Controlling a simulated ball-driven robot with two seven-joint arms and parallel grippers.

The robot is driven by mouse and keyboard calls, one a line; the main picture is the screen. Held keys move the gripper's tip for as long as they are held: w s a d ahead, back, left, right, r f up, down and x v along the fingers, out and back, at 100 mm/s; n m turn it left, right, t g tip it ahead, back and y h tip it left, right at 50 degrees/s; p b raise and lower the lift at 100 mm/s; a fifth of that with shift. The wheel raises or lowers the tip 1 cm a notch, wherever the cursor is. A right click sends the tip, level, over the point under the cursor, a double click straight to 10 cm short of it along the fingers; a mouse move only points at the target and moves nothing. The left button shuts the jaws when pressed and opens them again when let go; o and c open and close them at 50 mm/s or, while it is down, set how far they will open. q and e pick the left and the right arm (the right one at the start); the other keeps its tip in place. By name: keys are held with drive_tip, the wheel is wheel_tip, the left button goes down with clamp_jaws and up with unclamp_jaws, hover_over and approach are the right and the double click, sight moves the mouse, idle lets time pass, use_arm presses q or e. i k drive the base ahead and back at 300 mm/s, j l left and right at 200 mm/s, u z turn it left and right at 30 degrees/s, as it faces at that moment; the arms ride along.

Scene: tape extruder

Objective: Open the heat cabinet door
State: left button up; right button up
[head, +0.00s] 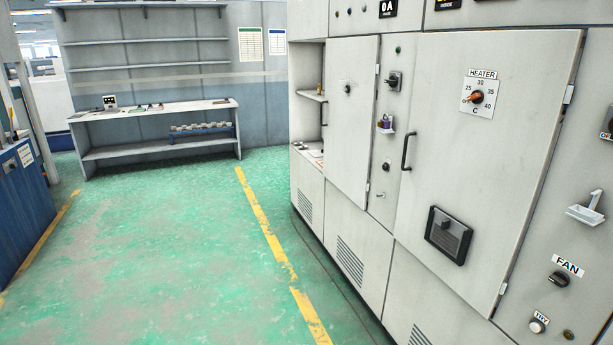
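The heat cabinet door (475,200) is a large light-grey panel on the right side of the view. It carries a HEATER dial (478,97) with an orange pointer, and a dark framed square fitting (448,236) lower down. Its black vertical bar handle (406,151) is at the left edge, and hinges show at the right edge. The door looks closed, flush with the cabinet front. Neither of my grippers is in view.
A narrower grey door (350,130) with its own handle is further left, beside an open shelf niche (309,95). Small holders (586,212) and knobs stick out from the cabinet front. Green floor (170,260) is clear before the cabinet. A workbench (150,112) stands at the back.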

sight(349, 120)
drive_tip(key=i+u, duration=0.2)
drive_tip(key=i, duration=1.7)
